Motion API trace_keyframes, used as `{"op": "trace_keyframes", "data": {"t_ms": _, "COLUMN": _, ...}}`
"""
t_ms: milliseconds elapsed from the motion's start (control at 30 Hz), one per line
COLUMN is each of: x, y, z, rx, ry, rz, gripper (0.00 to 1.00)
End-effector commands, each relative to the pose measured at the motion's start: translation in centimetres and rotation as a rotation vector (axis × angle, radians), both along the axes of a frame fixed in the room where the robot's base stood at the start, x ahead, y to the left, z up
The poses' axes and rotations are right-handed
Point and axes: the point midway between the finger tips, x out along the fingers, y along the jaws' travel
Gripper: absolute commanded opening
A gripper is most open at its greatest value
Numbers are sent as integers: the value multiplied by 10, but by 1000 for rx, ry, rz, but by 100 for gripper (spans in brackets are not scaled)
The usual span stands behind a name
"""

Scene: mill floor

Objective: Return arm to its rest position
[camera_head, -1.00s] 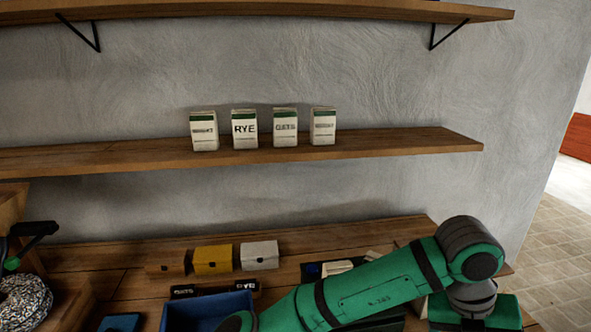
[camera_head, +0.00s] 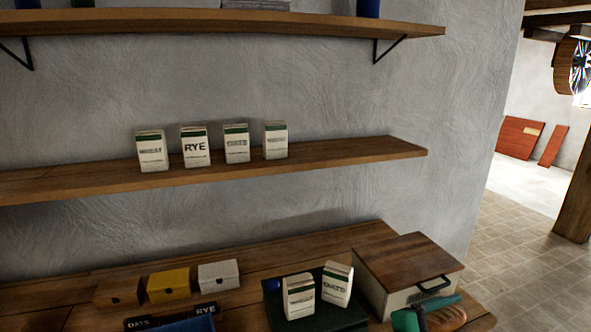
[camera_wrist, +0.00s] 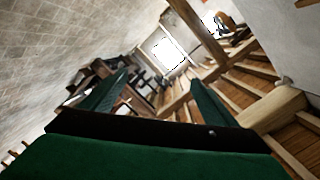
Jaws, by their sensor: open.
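My gripper (camera_wrist: 158,88) shows in the wrist view with its two green fingers spread apart and nothing between them. The wrist camera looks out at a tilted view of the room, with wooden beams and a bright window (camera_wrist: 168,55) beyond the fingers.
Four cartons, one a RYE carton (camera_head: 195,147), stand on the middle shelf (camera_head: 350,157). On the bench, two cartons, one an OATS carton (camera_head: 336,285), stand on a dark tray (camera_head: 345,317) beside a wood-lidded bread box (camera_head: 410,262). Small boxes include a yellow one (camera_head: 168,286).

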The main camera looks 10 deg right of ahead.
Motion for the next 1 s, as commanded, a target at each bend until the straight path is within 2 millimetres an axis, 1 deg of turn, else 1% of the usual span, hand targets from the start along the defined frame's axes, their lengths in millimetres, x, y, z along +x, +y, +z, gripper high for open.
{"op": "trace_keyframes", "data": {"t_ms": 33, "x": 4, "y": 5, "z": -7, "rx": -43, "ry": 56, "rz": 47, "gripper": 81}}
{"op": "trace_keyframes", "data": {"t_ms": 167, "x": 18, "y": 22, "z": -21, "rx": -146, "ry": 183, "rz": 176, "gripper": 81}}
{"op": "trace_keyframes", "data": {"t_ms": 267, "x": 26, "y": 38, "z": -35, "rx": -222, "ry": 279, "rz": 274, "gripper": 81}}
{"op": "trace_keyframes", "data": {"t_ms": 400, "x": 35, "y": 66, "z": -60, "rx": -320, "ry": 399, "rz": 414, "gripper": 81}}
{"op": "trace_keyframes", "data": {"t_ms": 533, "x": 38, "y": 96, "z": -87, "rx": -401, "ry": 503, "rz": 545, "gripper": 81}}
{"op": "trace_keyframes", "data": {"t_ms": 633, "x": 35, "y": 121, "z": -110, "rx": -459, "ry": 573, "rz": 644, "gripper": 81}}
{"op": "trace_keyframes", "data": {"t_ms": 767, "x": 27, "y": 157, "z": -140, "rx": -527, "ry": 650, "rz": 773, "gripper": 81}}
{"op": "trace_keyframes", "data": {"t_ms": 867, "x": 15, "y": 185, "z": -163, "rx": -573, "ry": 698, "rz": 870, "gripper": 81}}
{"op": "trace_keyframes", "data": {"t_ms": 1000, "x": -8, "y": 225, "z": -193, "rx": -628, "ry": 750, "rz": 1000, "gripper": 81}}
